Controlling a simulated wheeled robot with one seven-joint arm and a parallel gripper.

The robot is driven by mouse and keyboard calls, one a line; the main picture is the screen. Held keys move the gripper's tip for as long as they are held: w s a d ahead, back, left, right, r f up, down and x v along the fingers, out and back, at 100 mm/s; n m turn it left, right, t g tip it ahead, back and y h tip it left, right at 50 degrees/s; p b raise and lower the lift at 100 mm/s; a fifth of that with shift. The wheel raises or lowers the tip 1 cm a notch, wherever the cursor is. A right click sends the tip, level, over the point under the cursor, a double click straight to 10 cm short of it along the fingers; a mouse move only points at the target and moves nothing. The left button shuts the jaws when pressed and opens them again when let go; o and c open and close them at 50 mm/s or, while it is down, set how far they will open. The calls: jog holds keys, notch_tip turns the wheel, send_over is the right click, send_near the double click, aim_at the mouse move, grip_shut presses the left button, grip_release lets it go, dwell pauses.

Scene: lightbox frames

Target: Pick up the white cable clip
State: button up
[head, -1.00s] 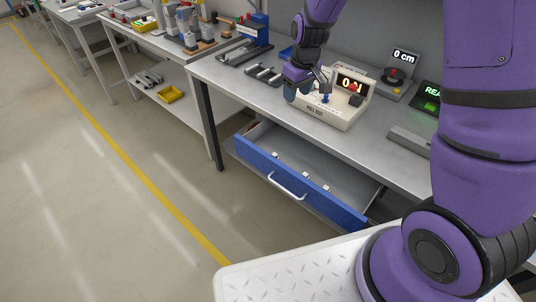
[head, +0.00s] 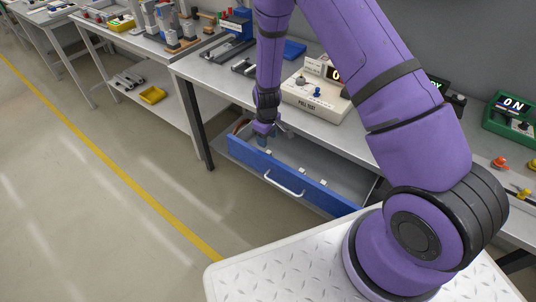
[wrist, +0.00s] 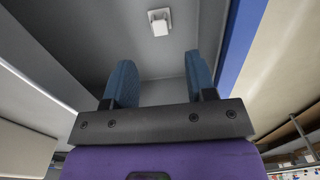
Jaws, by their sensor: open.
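A white cable clip (wrist: 160,22) lies on the grey floor of the open blue drawer (head: 284,176), seen in the wrist view just beyond my fingertips and between their lines. In the head view my gripper (head: 270,136) points down at the drawer's left end. It hides part of that end.
The workbench edge (head: 310,129) overhangs the back of the drawer. A beige pull-test device (head: 318,98) stands on the bench above. The drawer's blue front wall with its handle (head: 284,184) runs close to my gripper. Open floor lies to the left.

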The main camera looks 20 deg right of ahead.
aim_at(267, 151)
jog(key=shift+s+f, duration=0.1)
jog(key=shift+f, duration=3.3)
grip_shut()
jog(key=shift+r, duration=0.1)
